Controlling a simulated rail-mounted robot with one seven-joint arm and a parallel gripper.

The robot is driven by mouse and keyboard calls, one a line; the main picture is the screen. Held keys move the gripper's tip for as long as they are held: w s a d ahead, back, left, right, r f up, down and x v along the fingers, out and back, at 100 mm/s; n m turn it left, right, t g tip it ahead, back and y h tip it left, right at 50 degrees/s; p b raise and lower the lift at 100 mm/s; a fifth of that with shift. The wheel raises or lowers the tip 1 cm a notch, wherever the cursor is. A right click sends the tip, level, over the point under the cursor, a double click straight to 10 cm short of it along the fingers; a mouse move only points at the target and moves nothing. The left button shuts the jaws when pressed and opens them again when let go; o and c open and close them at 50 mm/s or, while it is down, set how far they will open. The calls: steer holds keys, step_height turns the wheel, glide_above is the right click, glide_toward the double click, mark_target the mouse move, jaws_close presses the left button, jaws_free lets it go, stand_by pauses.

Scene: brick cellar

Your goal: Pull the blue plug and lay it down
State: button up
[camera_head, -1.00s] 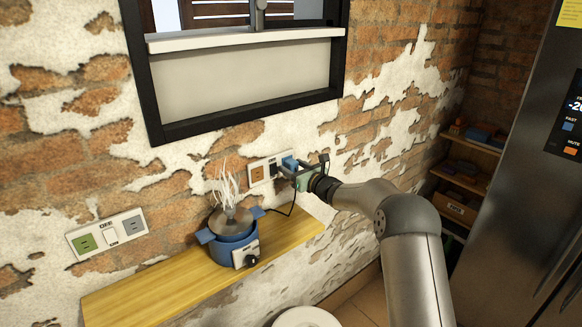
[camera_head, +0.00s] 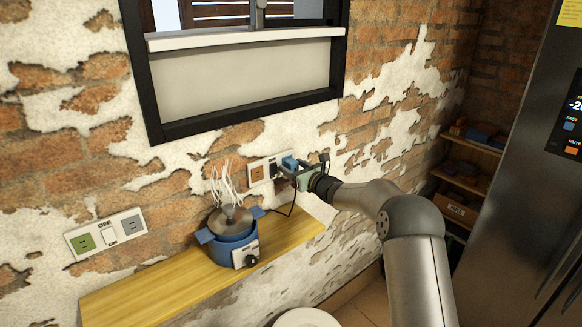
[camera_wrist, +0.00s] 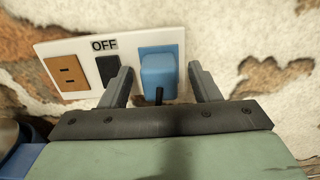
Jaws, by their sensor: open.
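The blue plug (camera_wrist: 158,74) sits in the blue-backed right socket of a white wall plate (camera_wrist: 88,59). Its dark cord leaves from its lower end. In the head view the plug (camera_head: 289,162) shows at the wall, right of the blue pot. My gripper (camera_wrist: 164,82) is open, with one finger on each side of the plug. A gap shows between the plug and each finger in the wrist view. In the head view my gripper (camera_head: 293,171) is close to the wall plate and partly covers it.
A steaming blue pot (camera_head: 229,254) with a dial stands on the wooden shelf (camera_head: 150,290). A cord runs from it towards the plug. Bare shelf lies left of the pot. A second socket plate (camera_head: 106,233) is on the wall at left. A fridge (camera_head: 520,130) stands at right.

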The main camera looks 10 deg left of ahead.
mark_target(295, 168)
steer(key=shift+b, duration=0.45)
jaws_close()
steer(key=shift+s+d+f, duration=0.1)
steer(key=shift+b+v, duration=1.7)
steer(key=shift+v, duration=1.2)
